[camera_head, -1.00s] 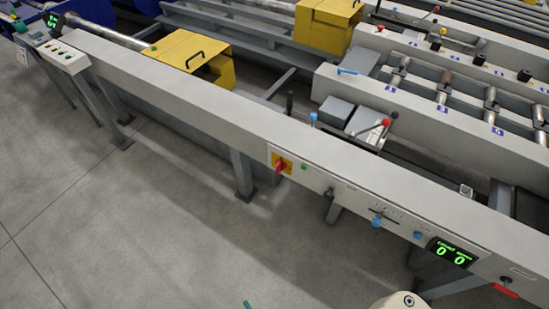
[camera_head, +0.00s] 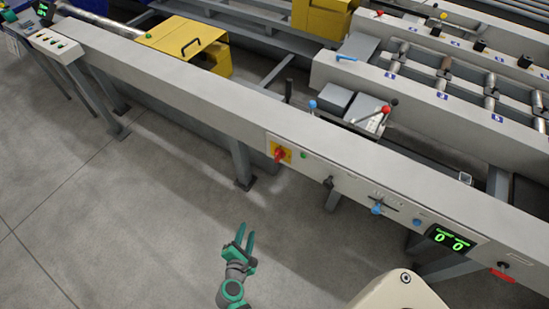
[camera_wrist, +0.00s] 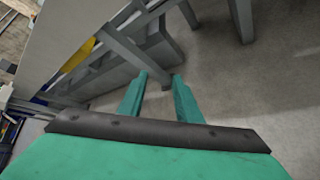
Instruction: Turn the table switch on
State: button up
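The table switch, a red rotary knob on a yellow plate (camera_head: 279,153), sits on the front panel of the long grey table (camera_head: 190,85) in the head view. The knob's exact position is too small to read. My gripper (camera_head: 245,236), with green fingers, is below and left of the switch, apart from it, over the floor. It also shows in the wrist view (camera_wrist: 160,80), with its two fingers apart and nothing between them. The switch is not visible in the wrist view.
Table legs (camera_head: 241,165) stand behind the panel. The floor in front is clear.

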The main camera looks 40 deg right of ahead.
jog(key=w+d+r+n+g+h, duration=0.1)
jog(key=w+d+r+n+h, duration=0.2)
jog(key=w+d+r+h, duration=0.4)
jog(key=n+g+h, duration=0.1)
jog(key=n, duration=0.1)
send_near(276, 157)
jog(key=x, duration=0.9)
jog(key=shift+d+r, duration=0.1)
jog(key=shift+r, duration=0.05)
grip_shut()
